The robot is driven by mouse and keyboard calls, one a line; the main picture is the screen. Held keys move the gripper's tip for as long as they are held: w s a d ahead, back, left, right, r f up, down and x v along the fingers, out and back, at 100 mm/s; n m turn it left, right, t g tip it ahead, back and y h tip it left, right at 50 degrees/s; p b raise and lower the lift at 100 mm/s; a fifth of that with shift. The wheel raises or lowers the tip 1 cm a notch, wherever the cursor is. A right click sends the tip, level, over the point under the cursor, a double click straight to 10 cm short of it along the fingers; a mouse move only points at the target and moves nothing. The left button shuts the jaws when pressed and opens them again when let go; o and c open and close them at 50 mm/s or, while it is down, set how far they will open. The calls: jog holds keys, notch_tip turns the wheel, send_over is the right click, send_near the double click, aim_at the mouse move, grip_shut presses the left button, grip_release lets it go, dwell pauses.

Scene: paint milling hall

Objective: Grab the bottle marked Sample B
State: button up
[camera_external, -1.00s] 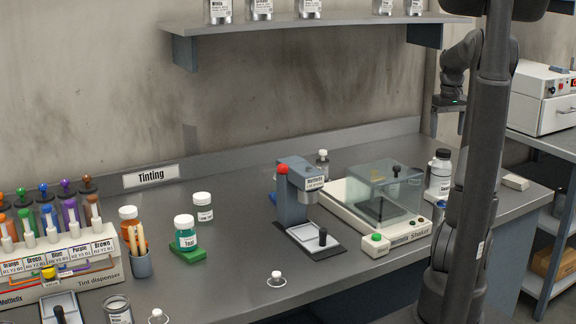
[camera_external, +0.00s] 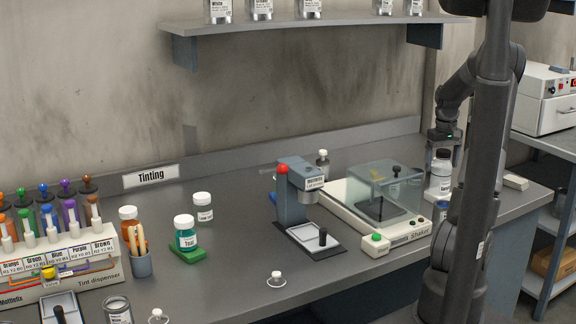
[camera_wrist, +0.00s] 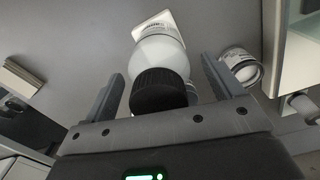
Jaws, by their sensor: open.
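A white bottle with a black cap (camera_external: 439,182) stands upright on the bench, right of the shaker; its label is too small to read as Sample B. In the wrist view the same bottle (camera_wrist: 162,55) shows with its black cap toward me, between the two fingers. My gripper (camera_wrist: 167,84) is open, with a finger on each side of the cap and visible gaps. In the external view my gripper (camera_external: 441,148) is directly above and around the bottle's top, pointing down. Whether the fingers touch the bottle cannot be seen there.
The clear-lidded shaker (camera_external: 380,205) stands close on the left of the bottle. A small labelled container (camera_wrist: 243,68) is near the right finger in the wrist view. A pale block (camera_external: 515,182) lies to the right. Other bottles, such as the teal one (camera_external: 185,238), stand far left.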

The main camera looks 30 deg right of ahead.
jog(key=shift+c, duration=0.2)
jog(key=c, duration=1.3)
